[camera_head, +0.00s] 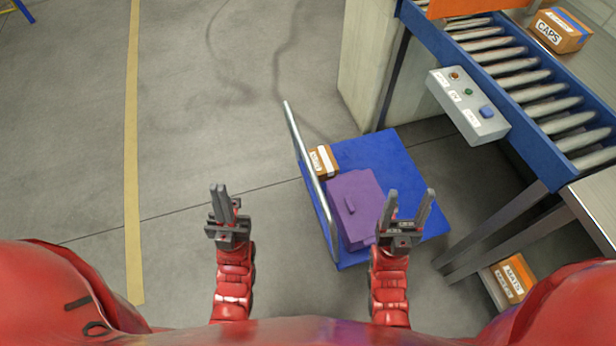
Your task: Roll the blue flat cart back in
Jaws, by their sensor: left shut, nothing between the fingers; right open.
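The blue flat cart (375,155) stands on the floor right of centre, partly beside the conveyor's legs. Its grey push handle (302,150) rises on the cart's left side. A purple bin (354,195) and a small brown box (322,160) sit on its deck. My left gripper (221,190) is shut and empty, left of the handle and apart from it. My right gripper (408,196) is open and empty. It appears in front of the cart's near part and hides some of the deck and the bin's edge; I cannot tell its height above them.
Another box (513,277) lies low at the lower right. The floor on the left, with a yellow line (131,150), is clear.

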